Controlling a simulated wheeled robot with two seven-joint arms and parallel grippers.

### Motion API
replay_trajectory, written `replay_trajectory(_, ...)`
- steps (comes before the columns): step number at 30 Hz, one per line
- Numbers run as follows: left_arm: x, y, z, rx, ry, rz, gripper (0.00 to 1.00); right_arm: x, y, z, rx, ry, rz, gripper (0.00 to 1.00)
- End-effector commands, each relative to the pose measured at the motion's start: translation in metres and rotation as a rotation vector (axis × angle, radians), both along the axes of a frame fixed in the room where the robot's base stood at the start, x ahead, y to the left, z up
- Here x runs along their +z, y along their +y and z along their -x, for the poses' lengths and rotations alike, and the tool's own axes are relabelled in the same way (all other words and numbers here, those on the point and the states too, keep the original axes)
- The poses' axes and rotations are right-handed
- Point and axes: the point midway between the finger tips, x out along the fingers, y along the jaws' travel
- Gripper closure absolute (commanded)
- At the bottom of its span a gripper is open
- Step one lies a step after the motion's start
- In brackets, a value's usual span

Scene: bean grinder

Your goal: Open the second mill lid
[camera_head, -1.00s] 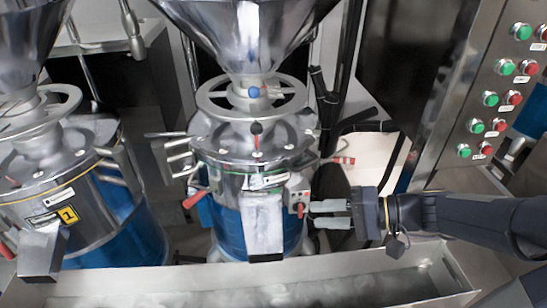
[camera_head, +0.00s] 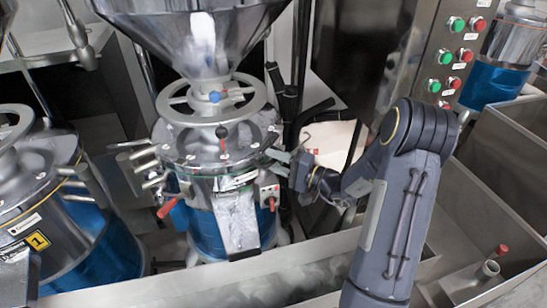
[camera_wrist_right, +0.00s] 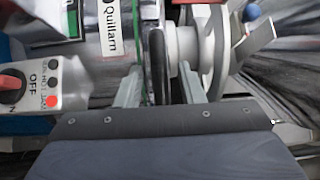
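The second mill (camera_head: 222,205) stands in the middle of the head view, a steel drum with a blue lower band. Its lid (camera_head: 195,150) carries a spoked handwheel (camera_head: 180,112) under a steel hopper (camera_head: 200,40); I see no gap under it. My right gripper (camera_head: 278,163) is at the right side of the lid rim. In the right wrist view its two fingers (camera_wrist_right: 160,88) are apart, with a dark rim and thin green line between them; contact is unclear. The red-tipped lever on that side is hidden in the head view.
A control box (camera_wrist_right: 30,90) with an OFF knob is close to my right gripper. Mill 1 (camera_head: 55,215) stands at left. A steel button panel (camera_head: 450,60) is at right. Steel bins (camera_head: 500,165) and a trough (camera_head: 290,280) lie right and in front.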

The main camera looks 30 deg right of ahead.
Motion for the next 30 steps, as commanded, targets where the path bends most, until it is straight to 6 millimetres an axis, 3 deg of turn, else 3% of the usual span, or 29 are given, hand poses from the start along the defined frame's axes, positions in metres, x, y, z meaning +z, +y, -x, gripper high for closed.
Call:
replay_trajectory(9, 0.0011, 0.0, 0.0, 0.0, 0.0, 0.0, 0.62, -0.0001, 0.0025, -0.0037, 0.0, 0.0, 0.0, 0.65)
replay_trajectory(18, 0.0011, 0.0, 0.0, 0.0, 0.0, 0.0, 0.62, 0.0, 0.0024, -0.0034, 0.0, 0.0, 0.0, 1.0)
replay_trajectory(30, -0.0045, 0.0, 0.0, 0.0, 0.0, 0.0, 0.62, -0.0025, 0.0049, -0.0087, 0.001, 0.0, 0.001, 1.0)
